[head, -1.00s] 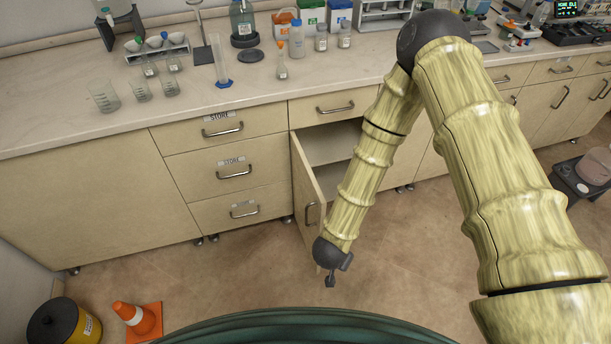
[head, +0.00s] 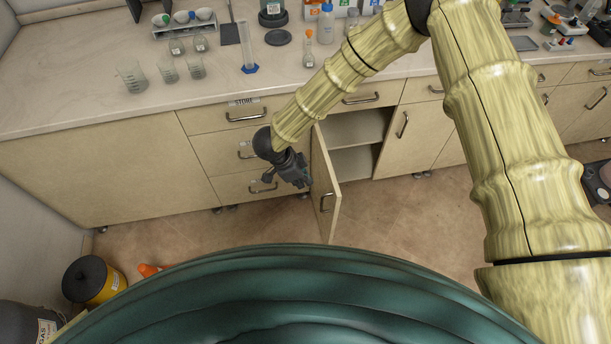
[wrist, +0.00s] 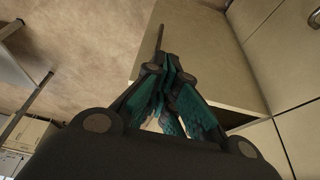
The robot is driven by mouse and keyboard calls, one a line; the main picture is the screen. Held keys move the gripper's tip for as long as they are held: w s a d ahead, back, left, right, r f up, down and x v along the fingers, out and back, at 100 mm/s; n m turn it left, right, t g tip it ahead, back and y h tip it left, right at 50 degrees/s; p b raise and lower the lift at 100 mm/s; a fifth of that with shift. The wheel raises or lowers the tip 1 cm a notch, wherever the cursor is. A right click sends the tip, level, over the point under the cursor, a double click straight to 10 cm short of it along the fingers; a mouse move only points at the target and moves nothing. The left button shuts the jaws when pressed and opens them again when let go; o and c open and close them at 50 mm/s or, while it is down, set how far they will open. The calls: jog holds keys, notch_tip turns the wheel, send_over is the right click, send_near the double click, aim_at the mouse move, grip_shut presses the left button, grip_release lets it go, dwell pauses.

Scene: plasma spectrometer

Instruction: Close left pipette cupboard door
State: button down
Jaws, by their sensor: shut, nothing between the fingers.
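The open cupboard door (head: 327,190) is a beige panel in the head view, swung out from the left side of an open cupboard (head: 352,145). Its bar handle (head: 325,203) is on the outer face, towards the left. My gripper (head: 307,185) is low in front of the drawers, just left of the door, with its fingers pointing towards the outer face. Contact cannot be told. In the wrist view my gripper (wrist: 168,65) is shut and empty. A beige panel (wrist: 215,45), probably the door, lies beyond the fingers and partly behind them.
Drawers (head: 220,118) stand left of the cupboard, partly hidden by my arm. Glassware and bottles (head: 327,25) stand on the counter (head: 80,85) above. A yellow bin (head: 95,282) and an orange cone (head: 150,269) are on the floor at lower left. Floor right of the door is clear.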

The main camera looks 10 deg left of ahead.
jog(key=shift+w+d+f+p, duration=0.35)
jog(key=shift+d+f+p, duration=0.35)
jog(key=shift+d+f, duration=0.4)
jog(key=shift+w+d+f+p, duration=0.4)
jog(key=shift+d+f+p, duration=0.35)
jog(key=shift+d+f, duration=0.35)
jog(key=shift+w+d+f+p, duration=0.35)
jog(key=shift+d+f+p, duration=0.35)
jog(key=shift+d+f, duration=0.35)
jog(key=shift+a+f, duration=0.1)
